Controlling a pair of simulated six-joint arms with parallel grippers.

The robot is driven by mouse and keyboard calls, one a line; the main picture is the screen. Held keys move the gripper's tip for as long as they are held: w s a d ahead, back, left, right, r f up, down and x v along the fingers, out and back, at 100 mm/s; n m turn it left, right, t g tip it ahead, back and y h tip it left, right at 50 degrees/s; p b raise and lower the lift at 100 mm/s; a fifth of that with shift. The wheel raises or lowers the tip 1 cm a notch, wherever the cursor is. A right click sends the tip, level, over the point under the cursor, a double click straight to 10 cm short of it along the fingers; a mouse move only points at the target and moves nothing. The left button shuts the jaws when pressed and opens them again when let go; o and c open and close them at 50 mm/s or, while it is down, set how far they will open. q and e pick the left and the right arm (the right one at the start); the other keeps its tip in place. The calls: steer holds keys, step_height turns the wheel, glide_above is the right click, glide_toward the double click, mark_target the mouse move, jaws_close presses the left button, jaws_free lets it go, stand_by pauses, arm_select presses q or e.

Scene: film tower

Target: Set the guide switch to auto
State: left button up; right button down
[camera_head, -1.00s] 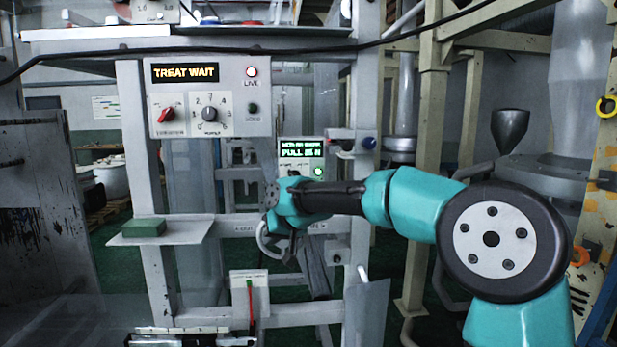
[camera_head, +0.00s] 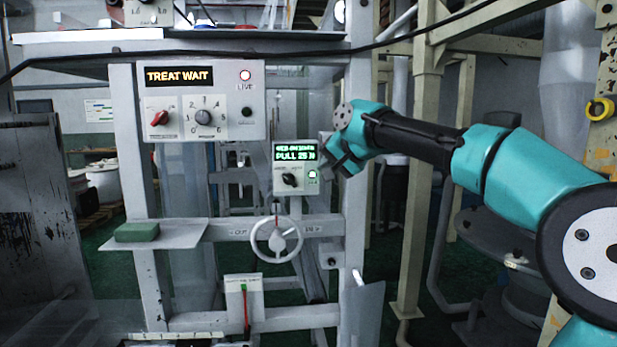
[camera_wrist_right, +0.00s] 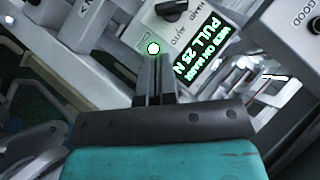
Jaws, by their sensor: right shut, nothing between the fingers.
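The small switch panel (camera_head: 298,187) has a green display (camera_head: 296,153) reading "PULL 25 N" under a line I cannot read surely. In the right wrist view the knob (camera_wrist_right: 172,9) is at the top edge, partly cut off, and the lit lamp (camera_wrist_right: 153,48) is just beyond my fingertips. Which label the knob points to is unclear. My right gripper (camera_head: 334,164) is shut and empty, just right of the panel, apart from the knob. My left gripper is not in view.
A handwheel (camera_head: 276,238) is below the panel. The upper-left panel (camera_head: 250,125) reads "TREAT WAIT" and has a red knob (camera_head: 160,118) and a numbered dial (camera_head: 204,117). A green block (camera_head: 137,232) sits on a shelf (camera_head: 180,236). A cable crosses above.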

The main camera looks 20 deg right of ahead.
mark_target(295, 183)
steer(key=x, duration=1)
steer(key=shift+d, duration=0.1)
stand_by(0.3)
